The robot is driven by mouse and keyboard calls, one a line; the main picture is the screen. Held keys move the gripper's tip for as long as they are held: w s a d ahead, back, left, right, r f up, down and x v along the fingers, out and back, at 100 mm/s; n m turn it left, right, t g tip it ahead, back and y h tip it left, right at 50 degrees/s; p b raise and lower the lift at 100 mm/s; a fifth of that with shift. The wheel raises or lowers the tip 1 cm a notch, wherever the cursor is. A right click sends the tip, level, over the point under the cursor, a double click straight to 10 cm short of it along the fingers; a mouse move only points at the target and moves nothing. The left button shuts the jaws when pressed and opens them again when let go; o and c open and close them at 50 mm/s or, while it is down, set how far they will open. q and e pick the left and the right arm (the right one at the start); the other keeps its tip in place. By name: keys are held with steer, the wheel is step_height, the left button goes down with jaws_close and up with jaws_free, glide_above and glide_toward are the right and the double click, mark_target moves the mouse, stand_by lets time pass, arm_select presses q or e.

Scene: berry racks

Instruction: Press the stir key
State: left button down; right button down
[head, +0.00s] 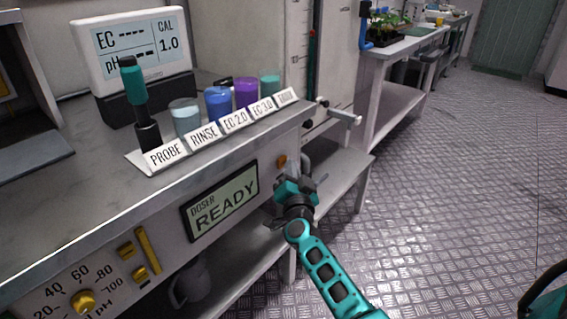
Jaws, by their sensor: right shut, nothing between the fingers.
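My right gripper (298,184) is shut and empty, in front of the right end of the bench's front panel. A small round orange button (281,160) sits on that panel just above and left of the gripper. No label for it is readable, so I cannot tell if it is the stir key. A gap or contact between the fingertips and the panel cannot be made out. The doser display (222,200) reads "READY" left of the gripper. My left gripper is not in view.
On the bench top stand a teal-handled probe (135,88), several labelled cups such as the blue one (218,104), and a meter (135,50). A yellow pH dial (83,302) is at lower left.

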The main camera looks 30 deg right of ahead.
steer(key=shift+w+a, duration=0.15)
steer(key=shift+w, duration=0.25)
stand_by(0.3)
steer(key=shift+s, duration=0.1)
steer(key=shift+s+d+p, duration=0.3)
steer(key=shift+s+p, duration=0.15)
steer(key=shift+s, duration=0.3)
steer(key=shift+s+d+p, duration=0.35)
steer(key=shift+s, duration=0.4)
steer(key=shift+s+d+p, duration=0.3)
steer(key=shift+s+p, duration=0.05)
steer(key=shift+s, duration=0.45)
steer(key=shift+s+d+p, duration=0.35)
steer(key=shift+s, duration=0.4)
